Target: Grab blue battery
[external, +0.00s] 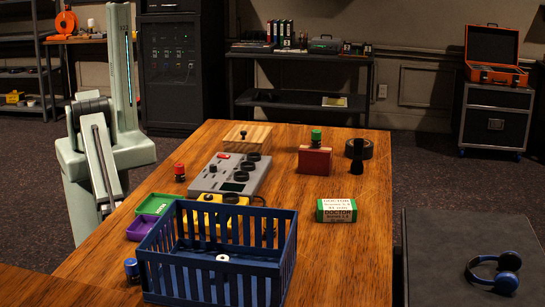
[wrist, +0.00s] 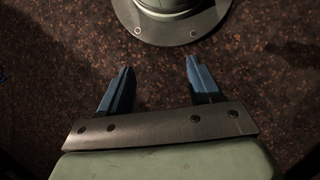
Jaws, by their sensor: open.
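The blue battery (external: 131,270), a small blue cylinder, stands upright on the wooden table near its front left edge, just left of the blue slatted basket (external: 218,262). My gripper (wrist: 158,66) is open and empty in the wrist view, its two blue-grey fingers spread over the dark speckled floor. In the external view my arm is folded at the left, off the table's left side; its fingertips cannot be made out there. The gripper is well apart from the blue battery, which does not show in the wrist view.
A red battery (external: 179,172) stands near the table's left edge. A green battery (external: 316,138) is at the red block (external: 315,161). Green (external: 155,204) and purple (external: 139,230) trays, a grey mixer (external: 229,174) and a green-white box (external: 336,211) occupy the table. The right front is clear.

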